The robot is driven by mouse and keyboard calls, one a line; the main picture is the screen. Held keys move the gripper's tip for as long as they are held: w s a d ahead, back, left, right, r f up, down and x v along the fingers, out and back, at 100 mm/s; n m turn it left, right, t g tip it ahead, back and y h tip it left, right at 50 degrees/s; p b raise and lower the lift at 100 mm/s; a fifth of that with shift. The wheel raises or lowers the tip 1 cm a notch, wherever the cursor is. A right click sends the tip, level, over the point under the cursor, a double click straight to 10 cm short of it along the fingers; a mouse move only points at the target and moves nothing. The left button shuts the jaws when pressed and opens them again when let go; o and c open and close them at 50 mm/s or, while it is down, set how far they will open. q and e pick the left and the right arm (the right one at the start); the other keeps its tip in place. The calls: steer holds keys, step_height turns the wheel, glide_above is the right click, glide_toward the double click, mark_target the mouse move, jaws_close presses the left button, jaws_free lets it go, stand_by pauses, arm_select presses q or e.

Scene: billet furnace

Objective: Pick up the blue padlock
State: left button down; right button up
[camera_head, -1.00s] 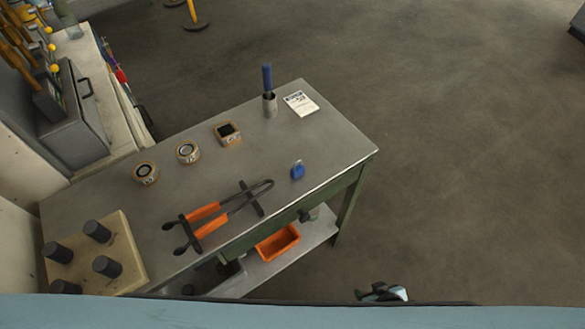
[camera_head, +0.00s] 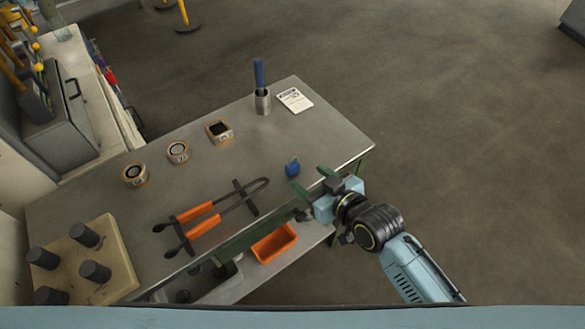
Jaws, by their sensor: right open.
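The small blue padlock (camera_head: 292,168) sits on the grey metal workbench (camera_head: 325,135), near its front right edge. My right gripper (camera_head: 310,183) reaches in from the lower right, with its light-blue body beside the bench's front edge. Its two green fingers are spread, one just below the padlock and one to its right. The gripper is open and empty; I cannot tell whether a finger touches the padlock. My left gripper is not in view.
Orange-handled tongs (camera_head: 197,219) lie left of the padlock. A holder with a blue-handled tool (camera_head: 262,100) and a white card (camera_head: 295,100) are at the back. A block with dark cylinders (camera_head: 115,250) stands front left. An orange bin (camera_head: 274,243) sits on the lower shelf.

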mark_target(295, 169)
steer(key=b+x, duration=0.1)
steer(key=x, duration=0.6)
steer(key=shift+a+f, duration=0.15)
steer(key=shift+f, duration=0.1)
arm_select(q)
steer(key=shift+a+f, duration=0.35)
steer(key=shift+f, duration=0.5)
arm_select(e)
steer(key=shift+w, duration=0.1)
steer(key=shift+c, duration=1.3)
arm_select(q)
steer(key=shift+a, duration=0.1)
arm_select(e)
steer(key=c, duration=0.8)
